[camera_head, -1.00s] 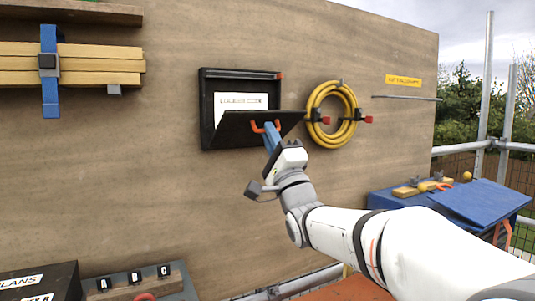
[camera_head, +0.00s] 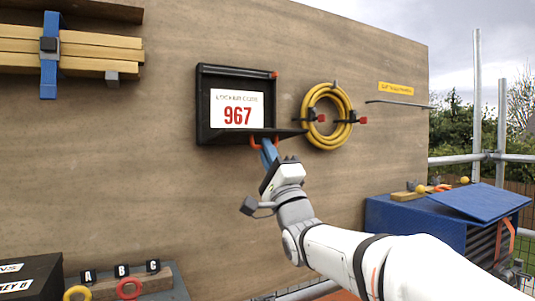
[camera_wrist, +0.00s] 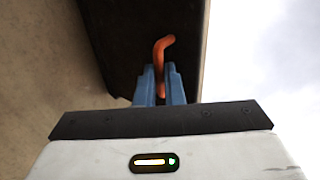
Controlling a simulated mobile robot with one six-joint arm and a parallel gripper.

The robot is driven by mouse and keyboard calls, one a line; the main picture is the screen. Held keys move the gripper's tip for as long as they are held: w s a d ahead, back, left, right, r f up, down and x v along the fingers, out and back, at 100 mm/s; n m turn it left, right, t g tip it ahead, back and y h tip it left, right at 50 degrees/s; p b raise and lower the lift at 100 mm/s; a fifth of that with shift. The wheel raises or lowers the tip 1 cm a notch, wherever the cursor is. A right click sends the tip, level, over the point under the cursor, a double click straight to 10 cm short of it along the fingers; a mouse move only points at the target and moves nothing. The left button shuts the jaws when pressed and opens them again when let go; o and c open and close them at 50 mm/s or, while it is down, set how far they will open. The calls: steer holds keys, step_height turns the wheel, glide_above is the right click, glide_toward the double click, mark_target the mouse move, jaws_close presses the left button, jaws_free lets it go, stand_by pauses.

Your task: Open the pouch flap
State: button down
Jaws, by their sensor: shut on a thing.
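The black pouch (camera_head: 203,100) is fixed to the wooden wall. Its flap (camera_head: 222,137) is folded down and seen nearly edge-on at the pouch's lower edge. Inside, a white card (camera_head: 237,98) reads "LOCKER CODE 967", with the small top line somewhat blurred. My gripper (camera_head: 267,145) is below the flap, its blue fingers shut on the flap's orange handle (camera_head: 254,139). In the wrist view, the fingers (camera_wrist: 160,82) close around the orange handle (camera_wrist: 163,50) against the dark flap (camera_wrist: 125,40). Part of the handle is hidden between the fingers.
A yellow hose coil (camera_head: 309,112) hangs just right of the pouch. Strapped timber (camera_head: 95,60) is at upper left. A blue box (camera_head: 400,220) with a sloped lid stands at right. Lettered pegs and rings on a block (camera_head: 105,287) are at lower left.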

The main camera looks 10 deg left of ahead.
steer(key=shift+w+a+f, duration=0.1)
steer(key=shift+a+f, duration=0.05)
steer(key=shift+f, duration=0.1)
steer(key=c, duration=1.8)
jaws_free()
steer(key=shift+w+a, duration=0.1)
steer(key=shift+c, duration=0.2)
steer(key=o, duration=0.3)
steer(key=shift+p+v, duration=0.4)
steer(key=shift+v, duration=3.55)
